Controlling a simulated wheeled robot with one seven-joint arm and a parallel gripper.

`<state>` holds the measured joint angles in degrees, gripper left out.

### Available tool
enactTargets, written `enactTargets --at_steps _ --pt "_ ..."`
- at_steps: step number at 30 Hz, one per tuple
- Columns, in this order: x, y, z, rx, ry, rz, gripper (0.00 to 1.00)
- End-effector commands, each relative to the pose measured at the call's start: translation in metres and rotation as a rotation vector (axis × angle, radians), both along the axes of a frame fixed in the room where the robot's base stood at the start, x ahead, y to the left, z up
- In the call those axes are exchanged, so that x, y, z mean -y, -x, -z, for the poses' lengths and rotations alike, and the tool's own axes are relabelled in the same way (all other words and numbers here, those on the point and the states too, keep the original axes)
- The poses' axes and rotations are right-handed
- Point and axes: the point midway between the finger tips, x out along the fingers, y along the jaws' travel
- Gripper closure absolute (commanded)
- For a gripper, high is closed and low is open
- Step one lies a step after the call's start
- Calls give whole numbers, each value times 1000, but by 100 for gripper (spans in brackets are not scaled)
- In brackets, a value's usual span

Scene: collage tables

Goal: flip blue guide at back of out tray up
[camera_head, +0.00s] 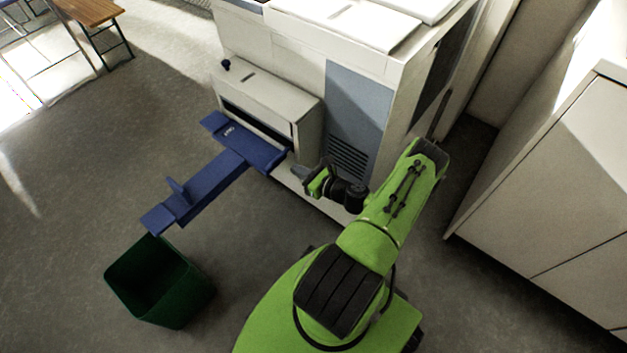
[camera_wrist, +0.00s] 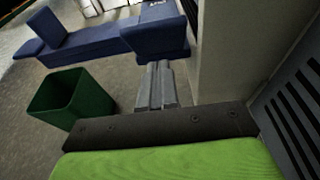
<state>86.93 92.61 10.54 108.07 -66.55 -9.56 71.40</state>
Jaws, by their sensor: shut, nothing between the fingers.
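The blue out tray (camera_head: 228,165) sticks out from the printer's side and narrows to a long arm. Near its outer end, a small blue guide (camera_head: 177,188) stands up from the arm, beside a flat crosspiece (camera_head: 160,218). In the wrist view the tray (camera_wrist: 90,48) crosses the top, with the upright guide (camera_wrist: 47,26) at upper left. My gripper (camera_head: 298,171) is shut and empty, close to the tray's wide end by the printer and far from the guide. Its grey fingers (camera_wrist: 158,66) point toward the tray in the wrist view; I cannot tell if they touch it.
The white printer (camera_head: 300,60) stands behind the tray. A green bin (camera_head: 160,285) is on the floor below the tray's outer end. A pale cabinet (camera_head: 560,180) is at right, a wooden table (camera_head: 92,10) at upper left. The floor left of the tray is clear.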

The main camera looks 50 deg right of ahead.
Motion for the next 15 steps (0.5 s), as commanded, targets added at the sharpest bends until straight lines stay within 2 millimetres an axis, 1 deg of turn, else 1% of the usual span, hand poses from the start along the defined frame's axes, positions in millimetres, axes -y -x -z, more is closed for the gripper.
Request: enactTargets --at_steps 1,3,6,15 --pt "0 -9 -6 3 4 -4 100" --pt "0 -18 -12 1 3 -3 100" --pt "0 -26 -18 0 3 -1 100" --pt "0 -29 -20 0 1 0 100"
